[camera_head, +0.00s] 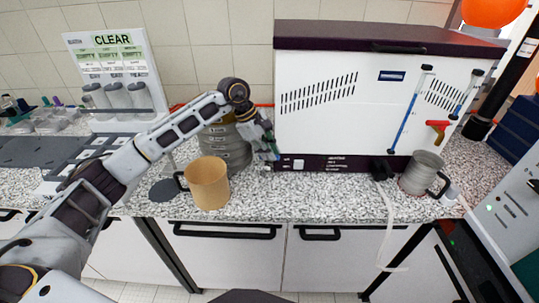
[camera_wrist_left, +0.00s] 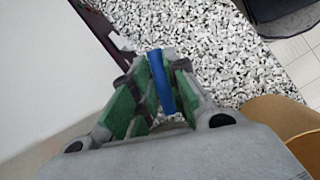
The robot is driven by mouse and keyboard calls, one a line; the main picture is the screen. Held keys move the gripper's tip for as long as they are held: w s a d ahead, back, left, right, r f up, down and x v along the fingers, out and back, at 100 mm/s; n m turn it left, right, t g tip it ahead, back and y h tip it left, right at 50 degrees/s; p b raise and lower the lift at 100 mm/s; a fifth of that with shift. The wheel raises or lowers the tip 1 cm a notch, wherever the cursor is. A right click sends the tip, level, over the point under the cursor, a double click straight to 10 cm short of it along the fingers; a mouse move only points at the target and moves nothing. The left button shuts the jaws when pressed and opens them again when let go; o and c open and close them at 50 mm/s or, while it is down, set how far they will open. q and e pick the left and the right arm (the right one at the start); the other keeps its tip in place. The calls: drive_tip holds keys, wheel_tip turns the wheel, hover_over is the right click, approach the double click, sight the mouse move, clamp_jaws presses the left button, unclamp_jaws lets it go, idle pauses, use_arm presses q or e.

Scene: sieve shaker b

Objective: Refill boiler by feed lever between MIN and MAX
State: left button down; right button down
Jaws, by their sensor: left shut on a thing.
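The boiler (camera_head: 325,65) is a white cabinet with a dark purple top and base strip at the back of the counter. A slanted gauge tube with blue in it (camera_head: 405,115) is on its front right; I cannot read MIN or MAX marks. My left gripper (camera_head: 271,150) is at the cabinet's lower left corner. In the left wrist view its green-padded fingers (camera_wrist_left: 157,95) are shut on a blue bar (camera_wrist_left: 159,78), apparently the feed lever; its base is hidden. A red handle (camera_head: 438,127) is at the cabinet's right. My right gripper is not in view.
A tan jug (camera_head: 208,184) stands in front of my left forearm, beside a grey sieve stack (camera_head: 225,150). A grey jug (camera_head: 420,173) stands at the right under the cabinet's edge. A pale hose (camera_head: 388,225) hangs over the counter front. The middle counter (camera_head: 310,200) is clear.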

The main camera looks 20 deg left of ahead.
use_arm(q)
drive_tip(key=shift+s+m+g+b, duration=0.15)
drive_tip(key=shift+m+g+b, duration=0.25)
drive_tip(key=shift+m, duration=0.4)
drive_tip(key=c, duration=1.4)
unclamp_jaws()
drive_tip(key=shift+v, duration=6.1)
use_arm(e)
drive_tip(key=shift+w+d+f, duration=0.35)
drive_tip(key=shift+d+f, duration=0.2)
use_arm(q)
drive_tip(key=shift+s+a+f, duration=0.1)
drive_tip(key=shift+c, duration=0.5)
